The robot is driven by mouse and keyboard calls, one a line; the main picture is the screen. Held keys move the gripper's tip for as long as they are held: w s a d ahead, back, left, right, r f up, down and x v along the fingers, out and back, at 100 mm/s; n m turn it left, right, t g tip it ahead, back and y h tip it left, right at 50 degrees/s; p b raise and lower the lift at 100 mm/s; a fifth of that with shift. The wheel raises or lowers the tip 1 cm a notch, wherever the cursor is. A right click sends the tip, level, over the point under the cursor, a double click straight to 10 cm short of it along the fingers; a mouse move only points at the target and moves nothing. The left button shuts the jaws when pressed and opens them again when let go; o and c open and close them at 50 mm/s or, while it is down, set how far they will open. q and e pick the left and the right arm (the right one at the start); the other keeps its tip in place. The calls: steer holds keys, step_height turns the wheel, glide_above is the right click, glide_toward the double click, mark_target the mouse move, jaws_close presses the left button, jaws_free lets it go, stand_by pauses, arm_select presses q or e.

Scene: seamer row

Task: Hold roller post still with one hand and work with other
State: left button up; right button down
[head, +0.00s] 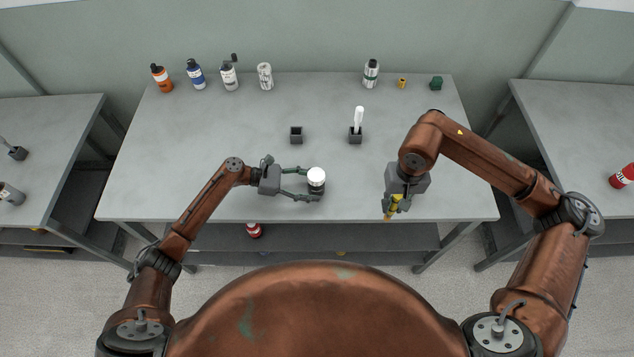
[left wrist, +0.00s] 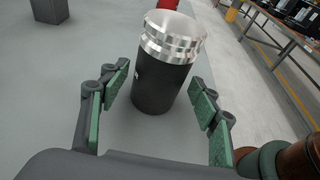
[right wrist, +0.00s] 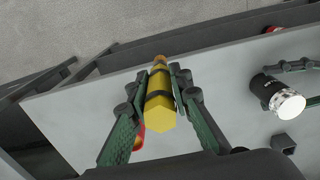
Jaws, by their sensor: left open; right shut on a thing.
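The roller post (head: 316,184) is a short dark cylinder with a shiny ribbed metal top, upright on the table near its front edge. In the left wrist view the roller post (left wrist: 163,80) stands between the fingers of my left gripper (head: 304,184), which is open around it with gaps on both sides. My right gripper (head: 393,204) is shut on a yellow tool (right wrist: 160,105) with dark bands and an orange-brown tip, near the table's front edge to the right of the post. The roller post also shows in the right wrist view (right wrist: 278,95).
Two dark square holders (head: 296,135) stand mid-table; the right one (head: 355,138) has a white-handled item (head: 359,117). Several bottles and a can (head: 265,76) line the back, with a yellow piece (head: 402,83) and a green block (head: 436,83). Table between the grippers is clear.

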arm_select(q)
steer(key=shift+w+d+f, duration=0.15)
steer(key=shift+w+f, duration=0.05)
steer(key=shift+f, duration=0.05)
steer(key=shift+s+r, duration=0.1)
steer(key=shift+s, duration=0.05)
steer(key=shift+c, duration=0.6)
steer(key=c, duration=0.7)
